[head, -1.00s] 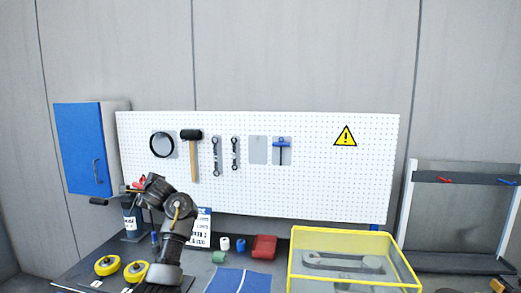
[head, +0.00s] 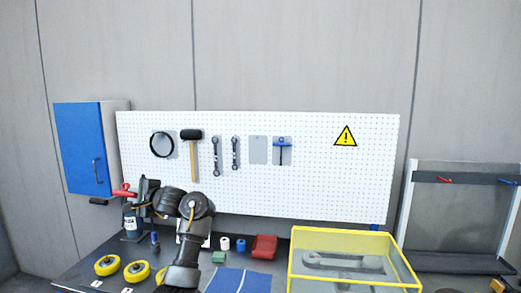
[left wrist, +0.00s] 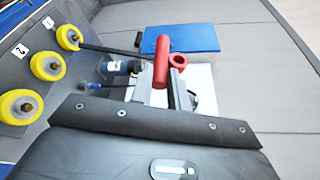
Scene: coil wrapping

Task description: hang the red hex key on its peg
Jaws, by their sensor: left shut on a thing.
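The red hex key (head: 121,193) is in my left gripper (head: 133,193), at the left of the head view in front of the lower left of the pegboard. In the left wrist view its thick red handle (left wrist: 162,62) lies at the jaws (left wrist: 168,78), and a dark shaft runs from it to the upper left. The jaws are shut on the handle. On the pegboard (head: 330,185), a bare grey backing plate (head: 258,150) is between the wrenches and the blue hex key (head: 282,150); its peg is too small to make out. My right gripper is not in view.
A hammer (head: 192,155) and a black ring (head: 162,145) hang on the board's left. A blue cabinet (head: 82,150) is beside it. A dark bottle (head: 133,222) stands below my gripper. Yellow rollers (head: 107,265), a red bin (head: 264,247) and a yellow-framed box (head: 340,235) are on the bench.

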